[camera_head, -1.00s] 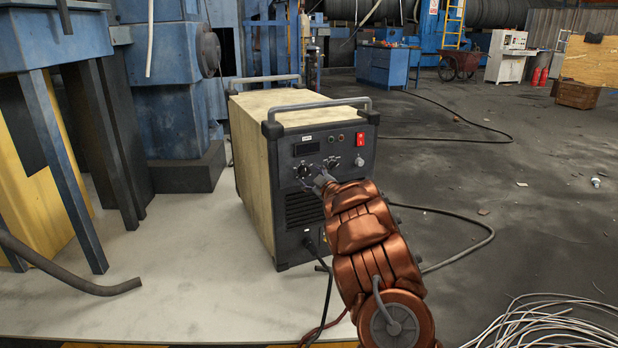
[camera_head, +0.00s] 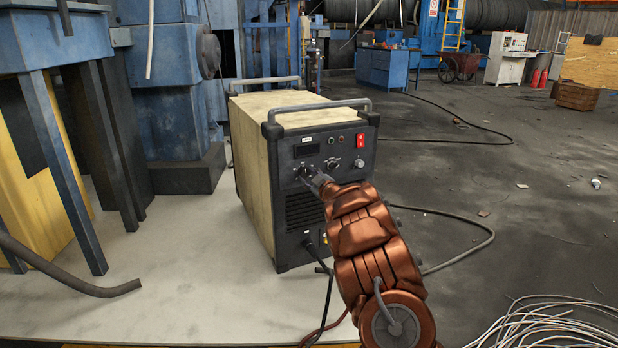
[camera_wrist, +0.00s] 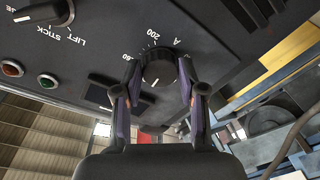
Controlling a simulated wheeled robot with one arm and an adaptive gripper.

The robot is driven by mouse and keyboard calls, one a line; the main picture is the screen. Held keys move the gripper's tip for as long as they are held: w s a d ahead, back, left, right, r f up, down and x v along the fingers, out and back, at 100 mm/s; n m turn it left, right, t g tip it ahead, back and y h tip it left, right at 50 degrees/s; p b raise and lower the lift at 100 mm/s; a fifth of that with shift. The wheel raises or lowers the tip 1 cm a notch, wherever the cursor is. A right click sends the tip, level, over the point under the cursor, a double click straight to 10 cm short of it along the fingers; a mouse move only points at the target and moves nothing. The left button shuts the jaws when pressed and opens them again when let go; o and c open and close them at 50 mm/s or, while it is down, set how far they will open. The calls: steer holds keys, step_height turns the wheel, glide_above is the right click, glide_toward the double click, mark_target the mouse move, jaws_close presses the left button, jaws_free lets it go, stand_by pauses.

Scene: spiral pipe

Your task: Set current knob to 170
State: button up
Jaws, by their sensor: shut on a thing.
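The current knob (camera_wrist: 159,68) is a dark round knob on the welder's front panel, with a short light mark on its face. My gripper (camera_wrist: 160,78) is shut on the knob, one finger on each side. In the head view my gripper (camera_head: 308,174) is at the left knob on the panel of the welder (camera_head: 250,165) and covers most of that knob. I cannot tell the exact setting.
Beside it is a mode knob (camera_head: 336,164), labelled LIFT and STICK in the wrist view (camera_wrist: 42,12). A display (camera_head: 307,149), two small lights and a red switch (camera_head: 360,140) are above. Cables hang from the lower panel. A blue steel frame (camera_head: 50,130) stands left.

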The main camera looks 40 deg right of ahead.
steer(key=shift+c, duration=1.2)
steer(key=shift+r, duration=0.1)
steer(key=shift+p, duration=0.45)
steer(key=m+p, duration=0.1)
steer(key=p, duration=0.2)
steer(key=shift+r+m, duration=0.3)
steer(key=shift+m, duration=0.1)
steer(key=m+p, duration=0.5)
steer(key=p, duration=0.4)
steer(key=shift+w+a+f+m+t, duration=0.1)
steer(key=shift+m+t, duration=0.2)
steer(key=shift+m, duration=0.1)
steer(key=m+p, duration=0.1)
steer(key=m, duration=0.1)
steer(key=m+p, duration=0.2)
steer(key=m+h+p, duration=0.1)
steer(key=p, duration=0.1)
steer(key=shift+a+f+m, duration=0.1)
steer(key=shift+f+m, duration=0.15)
steer(key=shift+m, duration=0.15)
steer(key=m+p, duration=0.1)
steer(key=m, duration=0.4)
steer(key=shift+h+p, duration=0.3)
steer(key=shift+h, duration=0.1)
steer(key=shift+m, duration=0.3)
